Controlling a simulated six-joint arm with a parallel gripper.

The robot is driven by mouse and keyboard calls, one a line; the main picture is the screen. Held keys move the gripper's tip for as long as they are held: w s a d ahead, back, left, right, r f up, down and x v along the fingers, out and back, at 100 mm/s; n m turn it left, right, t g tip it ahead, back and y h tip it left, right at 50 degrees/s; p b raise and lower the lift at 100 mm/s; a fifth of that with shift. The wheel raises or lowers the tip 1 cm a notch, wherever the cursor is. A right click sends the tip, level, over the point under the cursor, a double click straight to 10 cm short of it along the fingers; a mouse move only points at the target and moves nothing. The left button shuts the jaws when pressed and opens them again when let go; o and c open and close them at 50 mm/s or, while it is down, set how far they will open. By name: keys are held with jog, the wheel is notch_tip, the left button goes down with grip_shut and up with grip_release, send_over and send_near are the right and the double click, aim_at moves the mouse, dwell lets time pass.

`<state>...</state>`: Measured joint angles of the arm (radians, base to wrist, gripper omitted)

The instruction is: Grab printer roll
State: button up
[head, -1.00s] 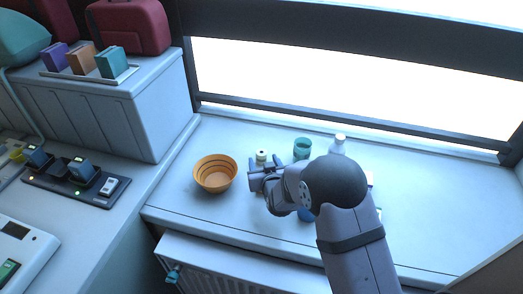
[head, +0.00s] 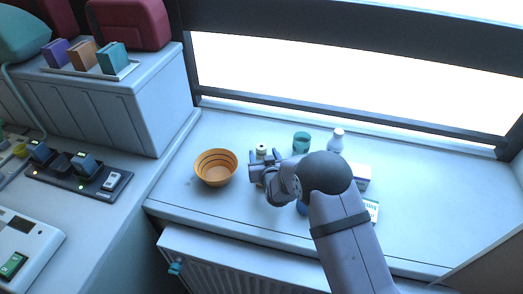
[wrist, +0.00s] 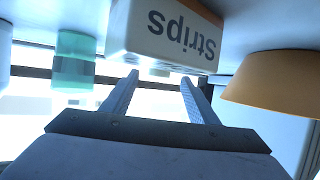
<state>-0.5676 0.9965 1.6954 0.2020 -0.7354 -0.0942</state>
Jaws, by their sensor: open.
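A small cream cylinder with a dark ring on top, which looks like the printer roll (head: 262,149), stands on the white counter (head: 420,190) in the head view. My gripper (head: 265,157) is just on the near side of it, with its two blue fingers apart and pointing towards it. In the wrist view the fingers (wrist: 159,77) are spread and nothing is held between them. A white box marked "Strips" (wrist: 165,30) shows upside down beyond the fingertips. A small pale orange bit peeks out below its edge. I cannot clearly make out the roll there.
An orange bowl (head: 214,174) is close on the left of my gripper. A teal cup (head: 301,144) and a white bottle (head: 337,140) stand to the right. A white box (head: 361,174) and a labelled carton (head: 372,209) lie partly behind my arm. The window frame borders the back.

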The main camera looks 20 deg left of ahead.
aim_at(262, 150)
jog(key=shift+p+x, duration=0.8)
jog(key=shift+x, duration=1.5)
jog(key=shift+d, duration=0.1)
jog(key=c, duration=1.1)
